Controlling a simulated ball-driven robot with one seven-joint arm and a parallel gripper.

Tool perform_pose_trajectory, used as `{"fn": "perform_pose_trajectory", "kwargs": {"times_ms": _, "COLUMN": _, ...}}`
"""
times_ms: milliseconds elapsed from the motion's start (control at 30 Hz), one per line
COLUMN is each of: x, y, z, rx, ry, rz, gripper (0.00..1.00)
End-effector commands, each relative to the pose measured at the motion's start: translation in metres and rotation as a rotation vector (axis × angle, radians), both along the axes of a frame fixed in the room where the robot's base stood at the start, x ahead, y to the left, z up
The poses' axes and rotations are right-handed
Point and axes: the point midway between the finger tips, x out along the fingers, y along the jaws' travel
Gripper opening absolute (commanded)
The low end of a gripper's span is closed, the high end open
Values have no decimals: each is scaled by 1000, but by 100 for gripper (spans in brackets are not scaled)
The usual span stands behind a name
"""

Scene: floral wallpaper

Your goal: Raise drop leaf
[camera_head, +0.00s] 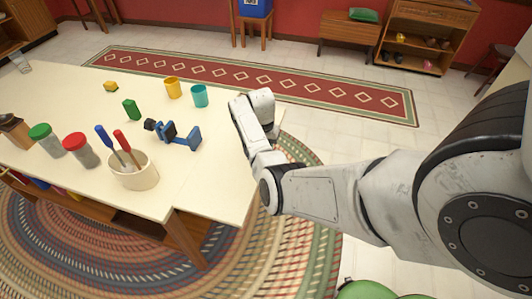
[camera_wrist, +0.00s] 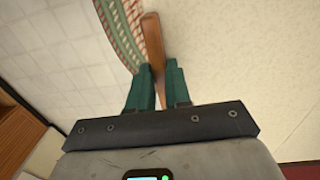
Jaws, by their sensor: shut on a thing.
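The cream-topped table (camera_head: 75,95) fills the left of the head view. Its drop leaf (camera_head: 215,190) is the right end section, sticking out past the table leg and looking about level with the top; I cannot tell whether it is exactly flush. In the wrist view the leaf shows as a cream surface (camera_wrist: 235,55) with a brown wooden edge. In the head view my wrist hides the fingers at the leaf's outer edge.
A brush pot (camera_head: 134,172) is near the front edge. A braided rug (camera_head: 110,265) lies below.

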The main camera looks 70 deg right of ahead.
Motion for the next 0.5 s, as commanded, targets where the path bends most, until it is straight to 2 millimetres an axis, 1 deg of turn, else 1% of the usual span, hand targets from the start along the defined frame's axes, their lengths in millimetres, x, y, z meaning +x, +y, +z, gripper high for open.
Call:
{"fn": "perform_pose_trajectory", "kwargs": {"times_ms": 33, "x": 4, "y": -4, "z": 11, "rx": -11, "ry": 5, "rz": -1, "gripper": 0}}
{"fn": "perform_pose_trajectory", "kwargs": {"times_ms": 233, "x": 6, "y": -5, "z": 16, "rx": -15, "ry": 13, "rz": -2, "gripper": 0}}
{"fn": "perform_pose_trajectory", "kwargs": {"times_ms": 500, "x": 8, "y": -6, "z": 16, "rx": -18, "ry": 9, "rz": -1, "gripper": 0}}
